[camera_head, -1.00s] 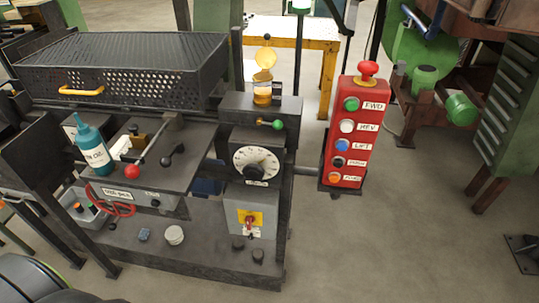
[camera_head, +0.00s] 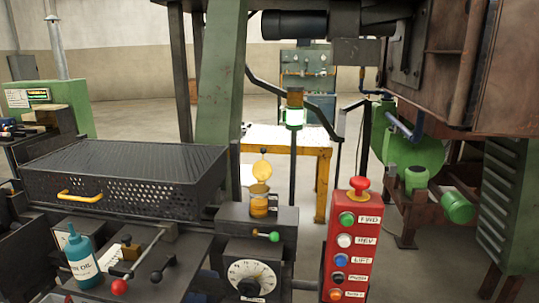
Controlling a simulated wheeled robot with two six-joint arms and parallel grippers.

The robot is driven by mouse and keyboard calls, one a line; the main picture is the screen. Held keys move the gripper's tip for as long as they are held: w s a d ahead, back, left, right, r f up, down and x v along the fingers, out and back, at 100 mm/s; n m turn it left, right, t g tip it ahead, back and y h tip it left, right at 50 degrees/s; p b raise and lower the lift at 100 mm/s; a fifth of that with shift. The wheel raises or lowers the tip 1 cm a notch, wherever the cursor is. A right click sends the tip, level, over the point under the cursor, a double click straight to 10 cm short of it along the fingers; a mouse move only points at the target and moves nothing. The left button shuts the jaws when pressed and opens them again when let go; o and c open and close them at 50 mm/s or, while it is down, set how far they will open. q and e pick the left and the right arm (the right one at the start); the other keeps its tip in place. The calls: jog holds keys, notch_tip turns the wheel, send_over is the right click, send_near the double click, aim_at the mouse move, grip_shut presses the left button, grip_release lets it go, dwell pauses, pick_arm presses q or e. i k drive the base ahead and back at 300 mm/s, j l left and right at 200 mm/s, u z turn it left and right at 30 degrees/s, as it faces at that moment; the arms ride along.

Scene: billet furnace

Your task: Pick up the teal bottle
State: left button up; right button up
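The teal bottle (camera_head: 80,259) stands upright at the lower left of the head view, on the dark machine top in front of the perforated black box. Neither of my grippers shows in this view.
Right of the bottle are a red-knobbed lever (camera_head: 120,286) and a black-knobbed lever (camera_head: 156,276). Behind is the perforated black box (camera_head: 125,180) with a yellow handle. A dial (camera_head: 252,277) and a red button box (camera_head: 349,250) stand further right. Open floor lies beyond.

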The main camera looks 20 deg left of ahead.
aim_at(80, 254)
jog(key=u, duration=1.95)
